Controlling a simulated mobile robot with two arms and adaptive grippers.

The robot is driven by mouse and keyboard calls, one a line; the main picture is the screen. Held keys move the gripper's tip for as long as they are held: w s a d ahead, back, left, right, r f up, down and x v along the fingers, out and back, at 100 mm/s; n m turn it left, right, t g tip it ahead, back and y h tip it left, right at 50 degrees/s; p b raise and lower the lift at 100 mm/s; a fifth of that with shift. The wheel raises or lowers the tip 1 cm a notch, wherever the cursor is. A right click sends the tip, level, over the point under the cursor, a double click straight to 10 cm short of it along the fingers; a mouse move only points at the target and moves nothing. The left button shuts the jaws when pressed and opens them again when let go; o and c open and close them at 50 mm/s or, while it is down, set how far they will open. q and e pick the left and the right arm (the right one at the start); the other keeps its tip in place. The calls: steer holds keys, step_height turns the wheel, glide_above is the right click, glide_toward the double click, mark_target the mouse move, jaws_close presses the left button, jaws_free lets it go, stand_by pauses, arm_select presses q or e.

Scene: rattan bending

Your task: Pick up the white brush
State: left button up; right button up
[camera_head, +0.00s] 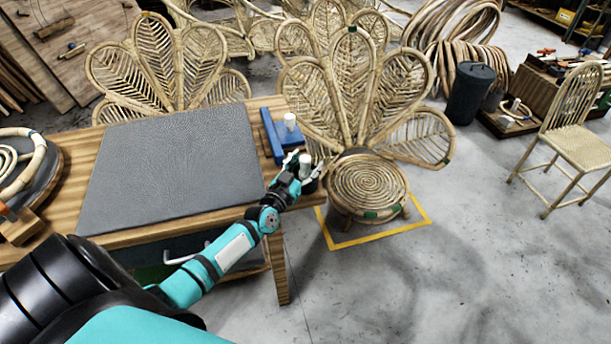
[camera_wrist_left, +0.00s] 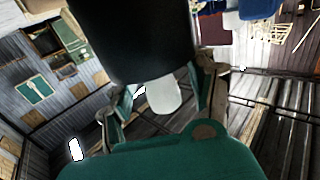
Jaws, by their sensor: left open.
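My left gripper (camera_head: 306,172) is open at the right end of the wooden table. A small white cylindrical thing (camera_head: 305,160), probably the white brush, shows between its fingers. In the left wrist view a white piece (camera_wrist_left: 163,96) shows between the two fingers of my left gripper (camera_wrist_left: 165,100), below a large dark shape (camera_wrist_left: 130,40). Whether the fingers touch it cannot be told. Another white cylinder (camera_head: 290,120) stands by a blue tool (camera_head: 272,134) farther back on the table. My right gripper is not in view.
A grey mat (camera_head: 170,165) covers much of the wooden table (camera_head: 100,243). A rattan peacock chair (camera_head: 367,185) stands close to the right, inside a yellow floor outline (camera_head: 385,234). A coiled rattan piece (camera_head: 30,165) lies at the left. The floor at the front right is clear.

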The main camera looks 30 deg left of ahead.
arm_select(q)
jaws_close()
stand_by(0.3)
steer(key=shift+f, duration=0.15)
stand_by(0.9)
